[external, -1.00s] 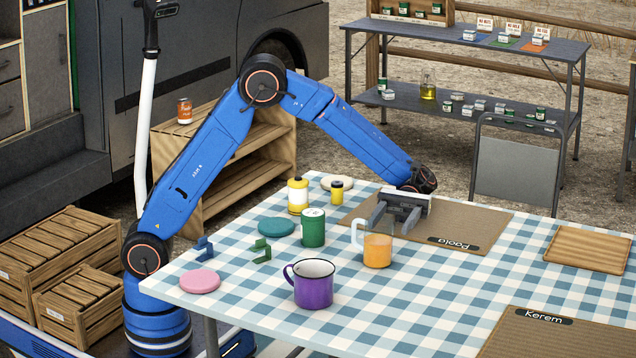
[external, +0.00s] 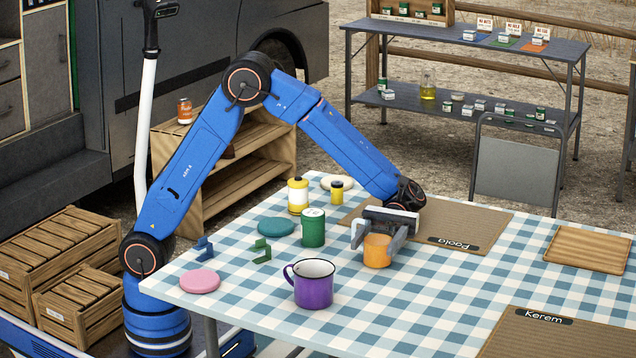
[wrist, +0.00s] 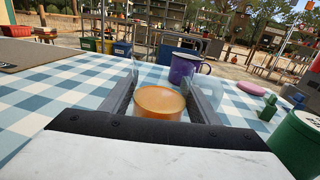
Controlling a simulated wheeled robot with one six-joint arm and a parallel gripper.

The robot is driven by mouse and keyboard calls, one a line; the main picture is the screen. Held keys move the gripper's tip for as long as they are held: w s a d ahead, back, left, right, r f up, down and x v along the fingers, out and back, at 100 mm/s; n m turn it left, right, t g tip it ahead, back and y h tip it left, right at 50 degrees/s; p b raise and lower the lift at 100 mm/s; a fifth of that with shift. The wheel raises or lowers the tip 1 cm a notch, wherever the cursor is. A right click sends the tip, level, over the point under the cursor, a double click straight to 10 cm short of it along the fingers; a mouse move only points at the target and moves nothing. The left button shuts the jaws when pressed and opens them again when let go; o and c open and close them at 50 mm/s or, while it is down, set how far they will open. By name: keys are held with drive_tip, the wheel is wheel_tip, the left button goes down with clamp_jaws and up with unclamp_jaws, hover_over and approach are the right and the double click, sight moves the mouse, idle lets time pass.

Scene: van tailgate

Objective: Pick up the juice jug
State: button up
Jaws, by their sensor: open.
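The juice jug (external: 377,252) is a clear jug with orange juice, standing on the checked tablecloth. Its clear handle is on its left in the external view. My gripper (external: 377,237) is low over the table with its fingers on either side of the jug's upper part. In the wrist view the orange juice (wrist: 160,102) shows between the two open fingers (wrist: 166,88). I cannot tell whether either finger touches the jug. The jug's back and part of its rim are hidden by the gripper.
A purple mug (external: 314,284) stands in front and left of the jug. A green canister (external: 313,228) is to its left, with a teal disc (external: 276,227) beyond. A brown placemat (external: 470,226) marked Paola lies behind.

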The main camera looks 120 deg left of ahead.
drive_tip(key=shift+w+d, duration=0.15)
drive_tip(key=shift+d, duration=0.75)
drive_tip(key=c, duration=1)
drive_tip(key=shift+o, duration=0.2)
drive_tip(key=shift+r, duration=0.15)
